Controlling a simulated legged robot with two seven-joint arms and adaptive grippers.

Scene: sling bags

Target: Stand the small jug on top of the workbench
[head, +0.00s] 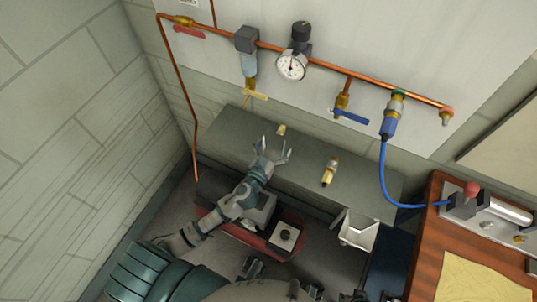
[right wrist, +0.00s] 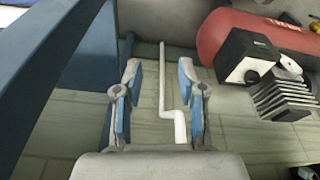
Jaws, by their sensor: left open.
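My left gripper (head: 272,150) is open over the grey bench top (head: 225,148), with its fingers spread and nothing seen between them. A small pale yellow object (head: 281,129) lies just beyond its fingertips; it is too small to tell whether it is the jug. A brass and yellow fitting (head: 330,171) lies on the same grey top, to the right of the gripper. No clear jug shape shows. A wooden workbench top (head: 423,262) is at the right. My right gripper (right wrist: 159,97) is open and empty in the right wrist view, above the floor.
A copper pipe with a gauge (head: 291,65) and valves runs along the wall. A blue hose (head: 384,170) hangs to a device on the wooden bench. A white container (head: 358,231) is below the grey top. A red tank (right wrist: 235,40) and white bent pipe (right wrist: 168,115) are near the floor.

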